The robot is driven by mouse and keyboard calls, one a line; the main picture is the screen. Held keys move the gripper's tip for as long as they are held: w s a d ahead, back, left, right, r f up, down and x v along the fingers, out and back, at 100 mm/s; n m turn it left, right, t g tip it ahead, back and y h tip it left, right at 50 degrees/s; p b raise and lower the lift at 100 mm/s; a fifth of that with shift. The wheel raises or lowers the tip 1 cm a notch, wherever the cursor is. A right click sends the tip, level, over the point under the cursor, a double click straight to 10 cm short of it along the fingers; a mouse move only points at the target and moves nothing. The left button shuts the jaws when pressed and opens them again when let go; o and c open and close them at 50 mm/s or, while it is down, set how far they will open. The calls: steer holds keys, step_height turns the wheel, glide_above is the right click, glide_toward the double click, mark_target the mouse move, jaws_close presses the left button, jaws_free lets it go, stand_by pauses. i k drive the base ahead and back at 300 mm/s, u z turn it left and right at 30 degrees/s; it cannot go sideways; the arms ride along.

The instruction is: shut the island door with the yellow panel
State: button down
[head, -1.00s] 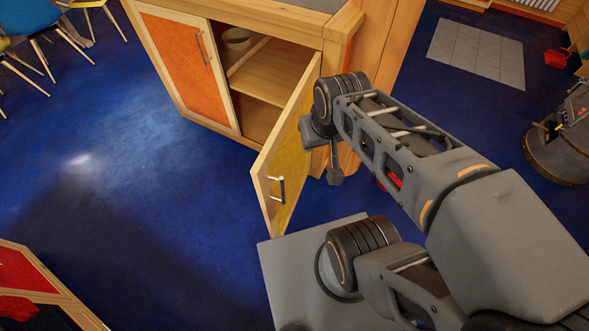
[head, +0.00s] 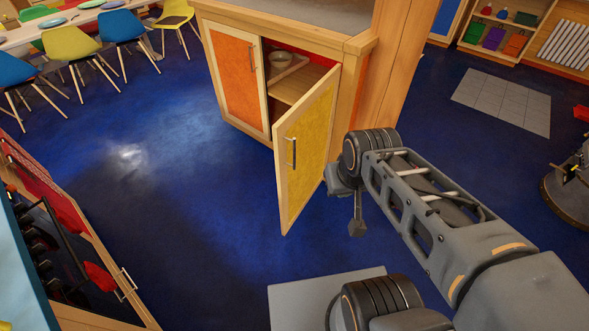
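The island door with the yellow panel (head: 309,142) stands wide open, swung out from the right half of the wooden island (head: 354,47). Nothing is seen held.
The neighbouring orange-panel door (head: 238,78) is shut. Blue floor (head: 180,200) is clear left of the door. A cabinet with an open drawer (head: 75,235) stands at lower left, chairs (head: 75,42) at upper left.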

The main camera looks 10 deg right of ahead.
mark_target(301, 137)
steer(key=u, duration=1.15)
steer(key=i, duration=0.9)
steer(key=z, duration=1.15)
